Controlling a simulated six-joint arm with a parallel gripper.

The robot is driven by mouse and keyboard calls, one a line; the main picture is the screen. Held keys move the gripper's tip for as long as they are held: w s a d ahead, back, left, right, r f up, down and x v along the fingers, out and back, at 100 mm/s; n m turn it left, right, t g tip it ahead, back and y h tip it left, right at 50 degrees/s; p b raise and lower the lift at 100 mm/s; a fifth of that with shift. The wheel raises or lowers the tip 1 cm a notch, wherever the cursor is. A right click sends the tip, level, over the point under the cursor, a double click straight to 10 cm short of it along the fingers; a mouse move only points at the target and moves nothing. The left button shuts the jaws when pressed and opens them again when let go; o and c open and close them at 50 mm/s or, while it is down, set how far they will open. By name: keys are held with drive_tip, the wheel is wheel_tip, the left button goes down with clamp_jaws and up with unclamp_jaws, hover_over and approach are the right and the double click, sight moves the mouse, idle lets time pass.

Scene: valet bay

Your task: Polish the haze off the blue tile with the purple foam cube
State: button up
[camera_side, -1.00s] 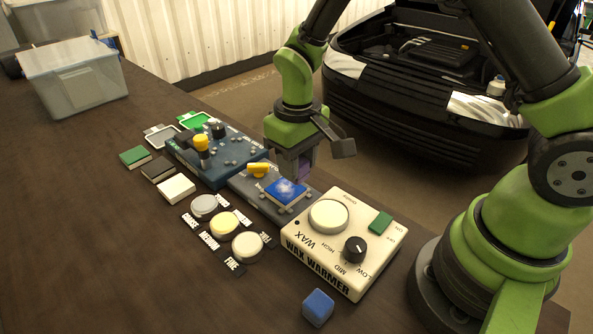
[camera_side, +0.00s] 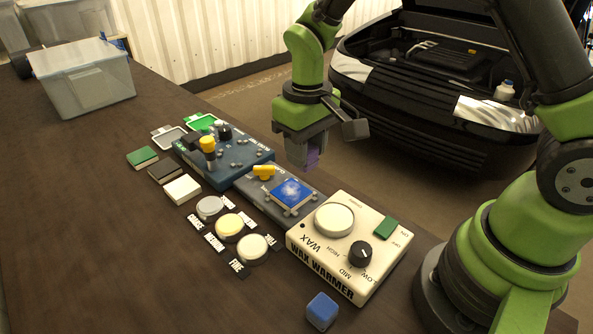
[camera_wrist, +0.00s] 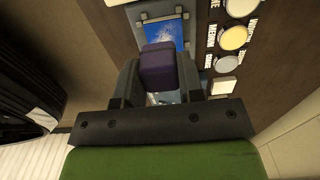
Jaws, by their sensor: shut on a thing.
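The blue tile (camera_side: 291,194) lies on a dark grey fixture (camera_side: 254,190) with small clamps at its corners. A pale hazy patch shows on the tile's middle. My gripper (camera_side: 311,160) is shut on the purple foam cube (camera_wrist: 158,66), which shows between the fingers in the wrist view. In the side view the cube is mostly hidden by the fingers. The gripper is raised above the bench, behind the tile and apart from it. The tile also shows in the wrist view (camera_wrist: 166,34), partly covered by the cube.
A cream wax warmer (camera_side: 372,225) stands right of the tile. A blue unit (camera_side: 232,163) with a yellow knob stands to its left. Three round pads (camera_side: 229,226) lie in front. A loose blue cube (camera_side: 321,310) lies near the front. A clear bin (camera_side: 84,82) stands far left.

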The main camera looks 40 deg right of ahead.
sight(300, 195)
drive_tip(key=shift+f, duration=3.85)
drive_tip(key=shift+w+f, duration=0.25)
drive_tip(key=shift+w, duration=0.45)
drive_tip(key=shift+c, duration=0.7)
drive_tip(key=shift+w, duration=2.65)
drive_tip(key=shift+s, duration=3.45)
drive_tip(key=shift+w+a, duration=0.2)
drive_tip(key=shift+a, duration=0.1)
drive_tip(key=shift+w, duration=3.1)
drive_tip(key=shift+s, duration=3.15)
drive_tip(key=shift+r, duration=4.15)
